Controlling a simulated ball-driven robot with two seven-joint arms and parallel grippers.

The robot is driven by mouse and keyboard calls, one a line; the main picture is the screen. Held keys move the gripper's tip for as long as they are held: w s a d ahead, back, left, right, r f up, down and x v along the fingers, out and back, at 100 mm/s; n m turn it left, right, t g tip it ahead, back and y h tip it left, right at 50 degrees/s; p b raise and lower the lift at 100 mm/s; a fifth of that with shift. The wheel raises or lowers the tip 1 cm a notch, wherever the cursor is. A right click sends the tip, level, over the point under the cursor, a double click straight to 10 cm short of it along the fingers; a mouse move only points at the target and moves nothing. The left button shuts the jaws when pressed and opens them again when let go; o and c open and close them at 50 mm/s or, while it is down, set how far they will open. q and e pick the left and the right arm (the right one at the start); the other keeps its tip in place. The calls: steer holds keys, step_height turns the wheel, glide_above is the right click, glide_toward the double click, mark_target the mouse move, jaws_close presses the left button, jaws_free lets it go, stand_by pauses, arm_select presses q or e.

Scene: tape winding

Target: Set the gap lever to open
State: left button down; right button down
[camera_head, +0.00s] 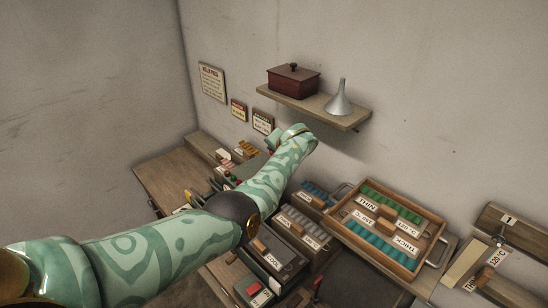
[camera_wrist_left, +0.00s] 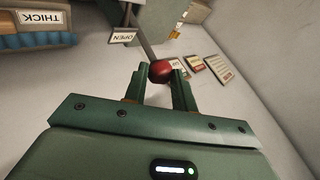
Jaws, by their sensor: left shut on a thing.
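My left gripper (camera_wrist_left: 160,78) shows in the left wrist view with its two dark green fingers shut on a round red knob (camera_wrist_left: 161,70). In the head view my left arm reaches to the back of the bench and hides the lever and the fingertips. My right gripper is not in view.
A wooden tray (camera_head: 334,226) with THIN and THICK labels stands at the right. A wall shelf (camera_head: 320,108) above the arm holds a dark red box (camera_head: 293,81) and a grey funnel (camera_head: 340,99). A labelled case (camera_head: 277,256) stands on the bench near my forearm.

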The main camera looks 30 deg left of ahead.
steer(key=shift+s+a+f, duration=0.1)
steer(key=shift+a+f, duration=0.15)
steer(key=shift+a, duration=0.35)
